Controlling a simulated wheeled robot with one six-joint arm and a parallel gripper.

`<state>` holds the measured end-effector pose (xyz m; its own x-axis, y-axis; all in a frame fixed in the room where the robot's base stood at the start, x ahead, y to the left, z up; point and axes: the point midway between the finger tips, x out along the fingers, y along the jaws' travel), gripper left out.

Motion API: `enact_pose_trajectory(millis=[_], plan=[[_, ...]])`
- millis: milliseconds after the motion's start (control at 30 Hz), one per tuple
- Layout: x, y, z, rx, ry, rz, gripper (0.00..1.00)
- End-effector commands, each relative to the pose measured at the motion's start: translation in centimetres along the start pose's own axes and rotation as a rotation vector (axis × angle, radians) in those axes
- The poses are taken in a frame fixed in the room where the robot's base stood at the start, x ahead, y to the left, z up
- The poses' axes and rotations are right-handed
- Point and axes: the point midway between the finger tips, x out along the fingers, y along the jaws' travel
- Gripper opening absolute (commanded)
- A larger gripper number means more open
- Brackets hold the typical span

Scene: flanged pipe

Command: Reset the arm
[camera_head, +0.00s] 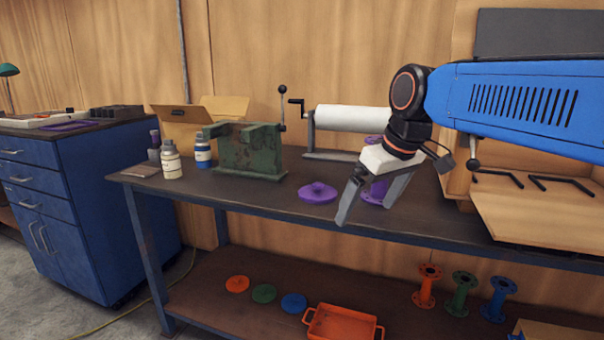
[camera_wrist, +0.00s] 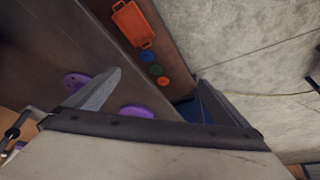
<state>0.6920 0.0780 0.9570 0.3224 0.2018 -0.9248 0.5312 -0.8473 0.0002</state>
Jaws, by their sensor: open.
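My gripper (camera_head: 372,203) hangs from the blue arm over the right half of the workbench, fingers pointing down and spread apart with nothing between them. In the wrist view my gripper (camera_wrist: 160,90) shows two wide-apart grey fingers. A purple flanged pipe (camera_head: 376,190) stands on the bench behind the gripper, partly hidden by it. A purple disc-shaped flange (camera_head: 318,193) lies flat on the bench to the left of the gripper. In the wrist view the purple flange (camera_wrist: 137,111) and part of the purple pipe (camera_wrist: 76,82) show near the left finger.
A white roll (camera_head: 352,118) is behind. The lower shelf holds an orange tray (camera_head: 342,324), coloured discs (camera_head: 264,293) and pipes (camera_head: 462,292).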

Motion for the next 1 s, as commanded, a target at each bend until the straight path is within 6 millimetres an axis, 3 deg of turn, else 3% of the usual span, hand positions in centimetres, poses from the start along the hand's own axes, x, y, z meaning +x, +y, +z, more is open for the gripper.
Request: enact_pose_trajectory(millis=[33,300,600,800,1000], plan=[[0.1,0.6,2.4,0.037,0.002,0.017,1.00],[2.4,2.3,14.0,0.236,0.006,0.102,1.00],[6.4,2.2,25.9,0.434,0.017,0.186,1.00],[8.2,1.9,29.8,0.500,0.022,0.215,1.00],[8.6,1.8,30.5,0.512,0.023,0.219,1.00]])
